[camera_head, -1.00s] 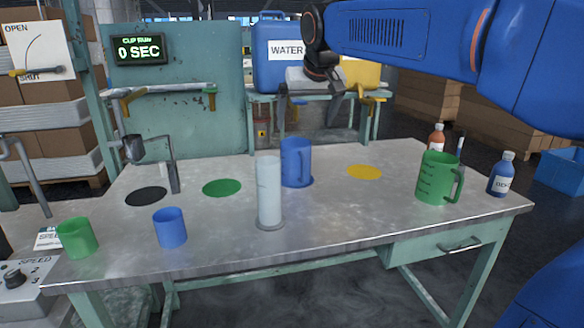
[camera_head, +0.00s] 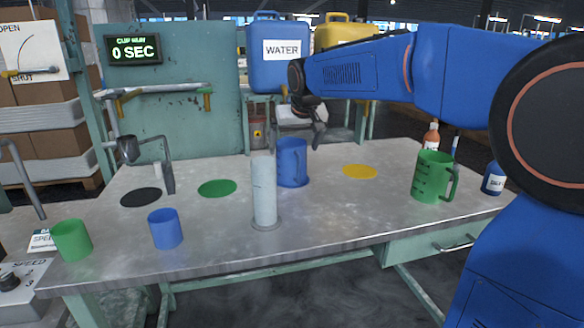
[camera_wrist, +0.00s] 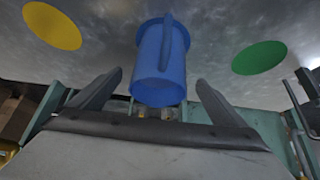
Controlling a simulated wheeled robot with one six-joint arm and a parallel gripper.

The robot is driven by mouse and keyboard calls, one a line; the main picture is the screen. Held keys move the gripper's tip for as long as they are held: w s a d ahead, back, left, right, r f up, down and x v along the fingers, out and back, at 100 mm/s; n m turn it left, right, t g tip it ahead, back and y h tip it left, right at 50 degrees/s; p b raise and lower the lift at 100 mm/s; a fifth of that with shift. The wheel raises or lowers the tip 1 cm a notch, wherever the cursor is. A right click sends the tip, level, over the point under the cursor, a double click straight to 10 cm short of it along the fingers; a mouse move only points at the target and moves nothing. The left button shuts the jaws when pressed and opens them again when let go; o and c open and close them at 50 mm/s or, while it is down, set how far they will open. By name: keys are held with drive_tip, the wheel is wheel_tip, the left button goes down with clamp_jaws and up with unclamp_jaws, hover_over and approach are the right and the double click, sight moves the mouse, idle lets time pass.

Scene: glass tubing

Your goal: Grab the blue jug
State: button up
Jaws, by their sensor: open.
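The blue jug (camera_head: 291,163) stands upright on the metal table, on a blue spot, behind a clear cylinder. My gripper (camera_head: 312,134) is above and just behind the jug in the head view. In the wrist view my gripper (camera_wrist: 155,95) has its fingers wide apart and nothing between them is held. The lower part of the jug is partly hidden by the cylinder in the head view.
The clear cylinder (camera_head: 264,192) stands just in front of the jug. A green jug (camera_head: 431,177) is at the right, a blue cup (camera_head: 165,229) and a green cup (camera_head: 71,240) at the front left. Yellow (camera_head: 360,171) and green (camera_head: 217,188) spots are bare.

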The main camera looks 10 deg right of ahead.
drive_tip(key=shift+x, duration=1.55)
drive_tip(key=shift+r, duration=0.1)
drive_tip(key=c, duration=1.7)
drive_tip(key=shift+o, duration=0.2)
drive_tip(key=shift+w+r, duration=0.1)
drive_tip(key=shift+c, duration=0.2)
